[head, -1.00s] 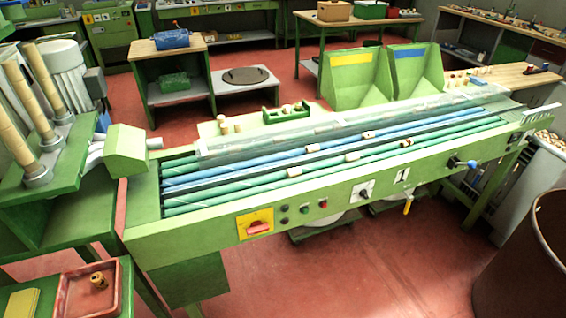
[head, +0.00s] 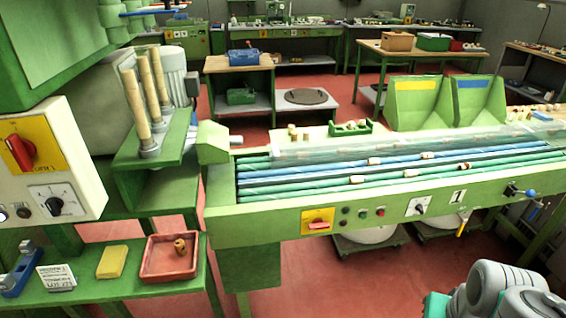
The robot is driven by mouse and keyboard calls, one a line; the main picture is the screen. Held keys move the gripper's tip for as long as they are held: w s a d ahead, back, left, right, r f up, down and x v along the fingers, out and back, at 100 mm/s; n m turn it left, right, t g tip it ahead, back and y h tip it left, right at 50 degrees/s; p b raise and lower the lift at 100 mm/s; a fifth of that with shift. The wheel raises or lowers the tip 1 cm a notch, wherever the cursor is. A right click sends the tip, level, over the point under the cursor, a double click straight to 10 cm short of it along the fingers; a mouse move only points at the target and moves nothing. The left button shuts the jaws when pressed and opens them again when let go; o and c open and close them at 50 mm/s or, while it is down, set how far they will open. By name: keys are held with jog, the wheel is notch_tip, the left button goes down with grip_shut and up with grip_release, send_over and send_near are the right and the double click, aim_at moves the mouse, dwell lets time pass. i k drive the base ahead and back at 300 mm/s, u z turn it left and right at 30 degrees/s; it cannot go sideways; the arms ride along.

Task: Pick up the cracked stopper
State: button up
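Several cork stoppers lie on the roller lines of the green sorting machine (head: 270,226). They include a near stopper (head: 355,179), a middle stopper (head: 410,173), a stopper with dark marks (head: 465,166) to the right, and two farther back, a left one (head: 375,160) and a right one (head: 427,155). Another stopper (head: 180,246) with a dark spot sits in a red tray (head: 150,273) at the lower left. Cracks are too small to tell on any of them.
A yellow pad (head: 112,262) lies left of the tray on the green bench (head: 215,300). A control box (head: 50,165) stands at the left edge. Two green bins (head: 420,105) stand behind the machine. Red floor is open in front of the machine.

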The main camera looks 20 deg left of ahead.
aim_at(370, 162)
jog(key=u, duration=1.05)
jog(key=i, duration=1)
